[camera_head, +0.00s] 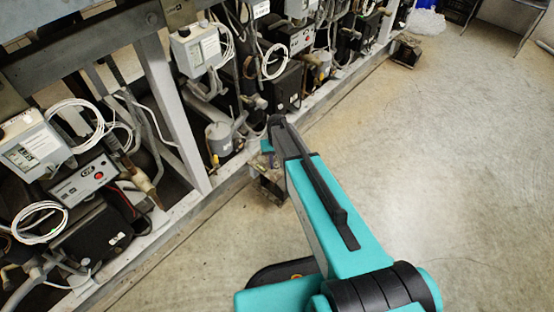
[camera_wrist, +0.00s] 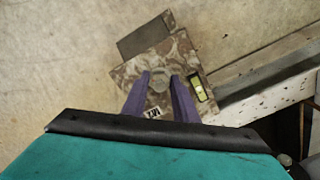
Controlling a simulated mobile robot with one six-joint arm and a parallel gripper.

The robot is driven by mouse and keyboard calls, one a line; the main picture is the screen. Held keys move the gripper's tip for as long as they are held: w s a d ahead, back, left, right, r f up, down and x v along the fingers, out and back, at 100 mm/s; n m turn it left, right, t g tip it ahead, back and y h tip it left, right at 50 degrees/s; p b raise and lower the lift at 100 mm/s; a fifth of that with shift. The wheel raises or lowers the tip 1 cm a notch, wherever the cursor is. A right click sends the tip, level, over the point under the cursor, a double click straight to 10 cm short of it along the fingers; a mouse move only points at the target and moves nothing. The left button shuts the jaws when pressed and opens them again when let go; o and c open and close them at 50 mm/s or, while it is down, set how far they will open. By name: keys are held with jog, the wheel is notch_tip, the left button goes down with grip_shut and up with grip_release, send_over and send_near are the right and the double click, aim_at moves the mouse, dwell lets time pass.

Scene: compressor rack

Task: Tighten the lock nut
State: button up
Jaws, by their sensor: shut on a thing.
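In the wrist view, the lock nut (camera_wrist: 160,76) is a grey, rounded piece on a mottled, rusty foot block (camera_wrist: 128,73). My gripper (camera_wrist: 162,80) has two purple fingers, one on each side of the nut, and is shut on it. The fingers reach over the block from below in the picture. The nut's lower part is hard to make out between them. In the head view the foot block (camera_head: 270,188) stands on the floor by the rack's base rail, partly behind my arm. The nut and fingertips are hidden there.
A small level with a yellow-green vial (camera_wrist: 198,88) and an "M24" label (camera_wrist: 155,113) sit on the block. The rack's pale rail (camera_wrist: 265,98) runs right. Compressors, white control boxes (camera_head: 198,48) and cables fill the rack. Open concrete floor (camera_head: 450,150) lies right.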

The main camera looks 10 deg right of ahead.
jog(key=m+p, duration=0.2)
jog(key=m, duration=0.2)
jog(key=shift+a+r+p, duration=0.1)
jog(key=shift+r+p, duration=0.05)
jog(key=shift+p, duration=0.2)
jog(key=shift+m+p, duration=0.7)
jog(key=shift+m, duration=1)
jog(key=shift+w, duration=0.1)
jog(key=o, duration=1.1)
jog(key=shift+c, duration=0.2)
notch_tip(320, 180, up, 14)
jog(key=p, duration=0.2)
jog(key=shift+f, duration=0.2)
jog(key=shift+p, duration=0.3)
